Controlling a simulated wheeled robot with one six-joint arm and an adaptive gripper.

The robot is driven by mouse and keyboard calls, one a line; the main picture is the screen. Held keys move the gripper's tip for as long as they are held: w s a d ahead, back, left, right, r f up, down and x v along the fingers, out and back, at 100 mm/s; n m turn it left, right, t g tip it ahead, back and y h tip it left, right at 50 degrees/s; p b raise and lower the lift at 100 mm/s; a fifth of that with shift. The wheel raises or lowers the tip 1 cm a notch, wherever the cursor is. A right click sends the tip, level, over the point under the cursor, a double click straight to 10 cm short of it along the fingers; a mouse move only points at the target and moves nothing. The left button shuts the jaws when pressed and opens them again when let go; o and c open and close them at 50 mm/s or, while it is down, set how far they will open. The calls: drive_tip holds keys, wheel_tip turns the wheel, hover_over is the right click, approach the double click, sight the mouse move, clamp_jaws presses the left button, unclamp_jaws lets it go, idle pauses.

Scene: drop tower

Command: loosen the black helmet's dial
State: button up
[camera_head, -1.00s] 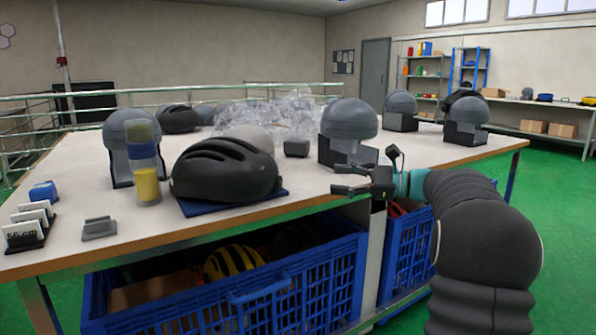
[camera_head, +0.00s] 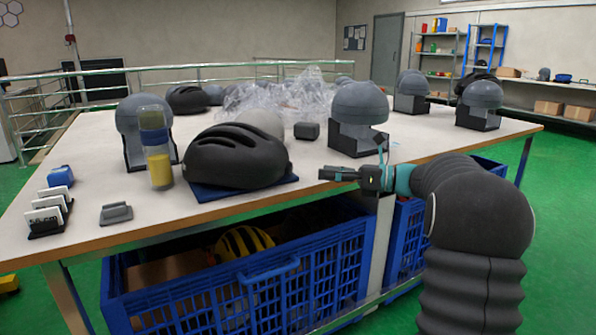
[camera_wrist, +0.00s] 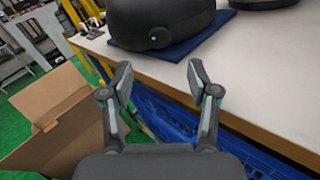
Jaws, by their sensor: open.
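The black helmet (camera_head: 238,158) rests on a dark blue mat (camera_head: 218,194) near the front edge of the table. In the wrist view the helmet (camera_wrist: 150,14) is at the top, with a small round knob, perhaps the dial (camera_wrist: 154,37), on its near side. My gripper (camera_head: 322,174) is in front of the table edge, to the right of the helmet and apart from it. In the wrist view my gripper (camera_wrist: 156,76) is open and empty, its fingers spread below the helmet.
Blue crates (camera_head: 240,300) stand under the table. Grey headforms (camera_head: 360,118) and crumpled clear plastic (camera_head: 285,95) are farther back. An open cardboard box (camera_wrist: 60,120) shows at left in the wrist view.

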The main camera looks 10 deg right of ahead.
sight(292, 169)
drive_tip(key=x, duration=0.8)
clamp_jaws()
